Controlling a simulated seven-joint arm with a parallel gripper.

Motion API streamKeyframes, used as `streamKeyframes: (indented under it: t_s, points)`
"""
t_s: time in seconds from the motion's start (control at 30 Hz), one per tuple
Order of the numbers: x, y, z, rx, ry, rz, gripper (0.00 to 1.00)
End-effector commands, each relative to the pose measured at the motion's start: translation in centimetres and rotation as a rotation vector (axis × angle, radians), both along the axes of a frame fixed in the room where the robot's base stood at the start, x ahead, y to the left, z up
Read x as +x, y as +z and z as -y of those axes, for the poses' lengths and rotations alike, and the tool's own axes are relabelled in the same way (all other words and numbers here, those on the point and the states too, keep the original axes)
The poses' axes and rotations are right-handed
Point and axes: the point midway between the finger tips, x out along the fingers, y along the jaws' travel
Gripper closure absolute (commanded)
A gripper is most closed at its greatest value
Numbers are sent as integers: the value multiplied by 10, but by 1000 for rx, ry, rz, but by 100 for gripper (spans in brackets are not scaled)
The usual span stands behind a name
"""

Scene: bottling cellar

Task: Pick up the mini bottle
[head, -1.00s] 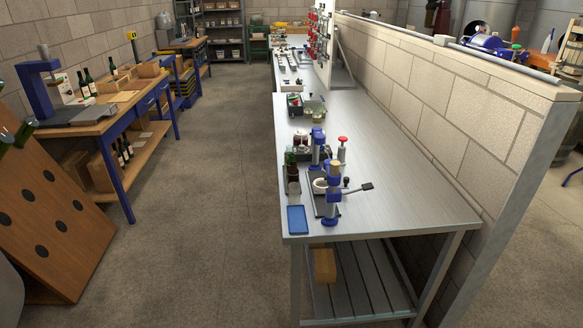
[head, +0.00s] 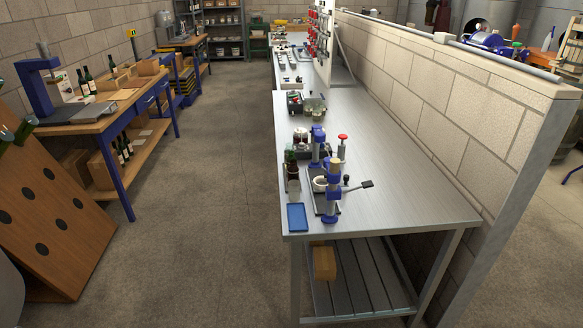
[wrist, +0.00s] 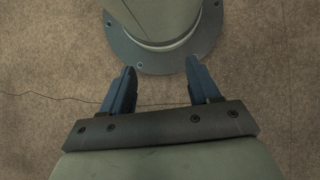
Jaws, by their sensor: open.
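A small dark green and brown bottle shape (head: 291,163) stands near the left edge of the long steel bench (head: 410,205), beside a blue lever device. It looks like the mini bottle, but it is too small to be sure. My gripper (wrist: 160,76) shows only in the wrist view. Its two blue fingers are apart with nothing between them. It points down over the bare floor beside my own round base, away from the bench. The bottle is not in the wrist view.
The blue lever device (head: 332,190) stands right of the bottle, its handle reaching right. A blue tray (head: 297,217) lies near the front left corner. A block wall (head: 450,120) runs along the bench's right side. The bench's front right is clear.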

Motion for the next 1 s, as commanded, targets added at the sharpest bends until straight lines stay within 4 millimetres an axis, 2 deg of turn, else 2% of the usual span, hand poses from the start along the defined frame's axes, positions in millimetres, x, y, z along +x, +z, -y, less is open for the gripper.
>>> streamKeyframes:
  t_s: [0.17, 0.27, 0.47, 0.67, 0.87, 1.0]
  points:
    - [15, -4, -2, -14, -10, 16, 39]
    - [45, -9, -6, -42, -35, 48, 39]
    - [132, -13, -23, -118, -121, 144, 39]
    - [221, -5, -50, -180, -220, 245, 39]
    - [310, 17, -86, -223, -327, 346, 39]
    - [371, 41, -117, -241, -408, 415, 39]
